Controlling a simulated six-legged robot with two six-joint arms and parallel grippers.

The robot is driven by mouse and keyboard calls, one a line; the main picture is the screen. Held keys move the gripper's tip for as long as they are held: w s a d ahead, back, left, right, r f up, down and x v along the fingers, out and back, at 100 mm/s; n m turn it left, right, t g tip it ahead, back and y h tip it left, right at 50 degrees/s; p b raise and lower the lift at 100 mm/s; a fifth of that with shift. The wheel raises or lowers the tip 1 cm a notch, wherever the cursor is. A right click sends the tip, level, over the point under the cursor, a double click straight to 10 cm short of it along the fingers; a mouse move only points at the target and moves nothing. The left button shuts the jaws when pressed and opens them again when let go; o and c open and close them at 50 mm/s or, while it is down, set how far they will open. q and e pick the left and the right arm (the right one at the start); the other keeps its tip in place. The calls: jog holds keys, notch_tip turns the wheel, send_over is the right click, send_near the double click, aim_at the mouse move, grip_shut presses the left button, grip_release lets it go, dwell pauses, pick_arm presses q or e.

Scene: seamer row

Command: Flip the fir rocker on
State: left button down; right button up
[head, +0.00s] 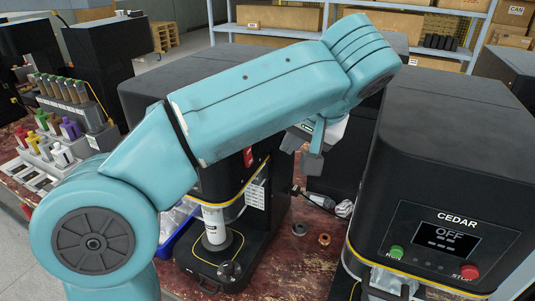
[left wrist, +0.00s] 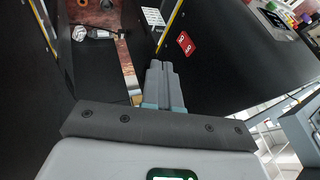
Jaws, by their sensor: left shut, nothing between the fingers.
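The middle black machine (head: 225,170) stands behind my left arm, which hides its front panel, so I cannot read its name. A small red switch plate (head: 248,157) is on its side. A red plate with white marks also shows in the left wrist view (left wrist: 186,43), just beyond and right of the fingertips. I cannot tell which way the rocker is tipped. My left gripper (head: 312,163) hangs beside this machine, in the gap before the CEDAR machine. In the left wrist view its fingers (left wrist: 158,70) are together and empty, apart from the red plate.
The CEDAR machine (head: 440,170) stands close on the right, with its display reading OFF and green and red buttons below. A grey plug-like part (head: 343,208) and small rings (head: 299,229) lie on the worn red bench. Bottle racks (head: 65,130) stand left.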

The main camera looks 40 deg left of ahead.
aim_at(249, 156)
pick_arm(q)
jog(key=a+f, duration=0.8)
jog(key=a, duration=0.1)
jog(key=shift+w+f+p, duration=0.3)
jog(key=shift+w+f, duration=0.05)
jog(key=shift+f, duration=0.05)
jog(key=shift+w+a, duration=0.1)
jog(key=shift+w, duration=0.05)
